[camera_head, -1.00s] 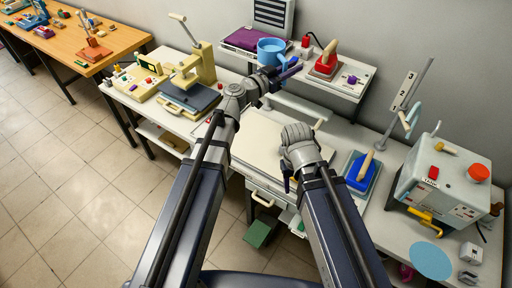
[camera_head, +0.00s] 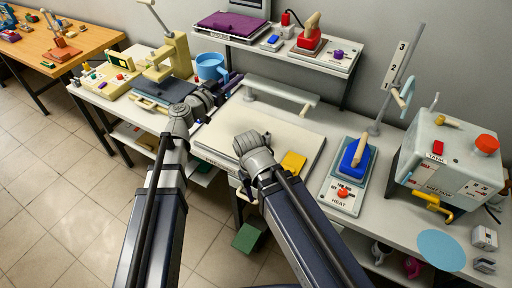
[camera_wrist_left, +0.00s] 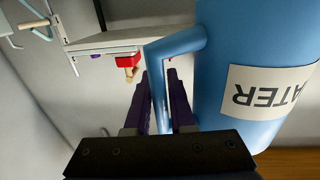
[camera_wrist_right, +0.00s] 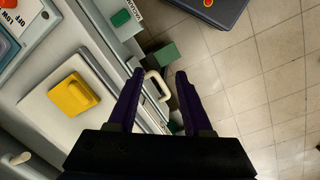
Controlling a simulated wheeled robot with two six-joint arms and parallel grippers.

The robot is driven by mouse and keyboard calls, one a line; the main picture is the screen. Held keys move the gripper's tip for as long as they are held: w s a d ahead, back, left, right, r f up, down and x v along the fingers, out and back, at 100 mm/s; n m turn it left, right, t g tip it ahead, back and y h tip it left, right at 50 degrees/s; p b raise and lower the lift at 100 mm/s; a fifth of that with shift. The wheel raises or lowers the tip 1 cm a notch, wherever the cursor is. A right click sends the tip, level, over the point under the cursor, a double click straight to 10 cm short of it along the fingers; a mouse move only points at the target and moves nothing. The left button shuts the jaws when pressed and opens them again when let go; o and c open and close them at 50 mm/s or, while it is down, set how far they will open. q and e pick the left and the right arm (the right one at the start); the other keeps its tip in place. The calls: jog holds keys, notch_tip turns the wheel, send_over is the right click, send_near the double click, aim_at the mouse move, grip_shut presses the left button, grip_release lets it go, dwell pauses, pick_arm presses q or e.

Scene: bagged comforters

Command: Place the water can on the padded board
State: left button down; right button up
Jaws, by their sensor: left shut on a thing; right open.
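The blue water can (camera_head: 209,68) is held up in the air at the left of the wall shelf in the head view. My left gripper (camera_head: 232,82) is shut on its handle (camera_wrist_left: 158,75); the left wrist view shows the can body and its "WATER" label (camera_wrist_left: 265,92) close up. The cream padded board (camera_head: 225,132) lies flat on the bench, to the right of and below the can. My right gripper (camera_wrist_right: 160,76) is open and empty above the bench's front edge; my arm hides most of it in the head view.
A yellow block (camera_head: 293,163) lies on the board's front right part. A pale bar (camera_head: 280,88) stands behind the board. A blue-based iron (camera_head: 354,160) and the tank machine (camera_head: 450,165) are to the right. A beige press (camera_head: 168,58) stands left. The shelf (camera_head: 270,45) is behind.

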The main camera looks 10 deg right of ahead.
notch_tip(320, 180, down, 16)
jog(key=b, duration=1.3)
jog(key=shift+a+b, duration=0.1)
jog(key=shift+b, duration=0.25)
jog(key=shift+o, duration=1.6)
jog(key=shift+r+p, duration=0.35)
jog(key=o, duration=0.4)
notch_tip(320, 180, up, 3)
jog(key=p, duration=0.3)
pick_arm(q)
notch_tip(320, 180, down, 19)
jog(key=w+m+g+h+b, duration=0.1)
jog(key=b, duration=0.5)
jog(key=shift+w+d, duration=0.35)
jog(key=shift+w, duration=0.05)
pick_arm(e)
jog(key=shift+o, duration=0.4)
notch_tip(320, 180, down, 7)
jog(key=shift+r, duration=0.2)
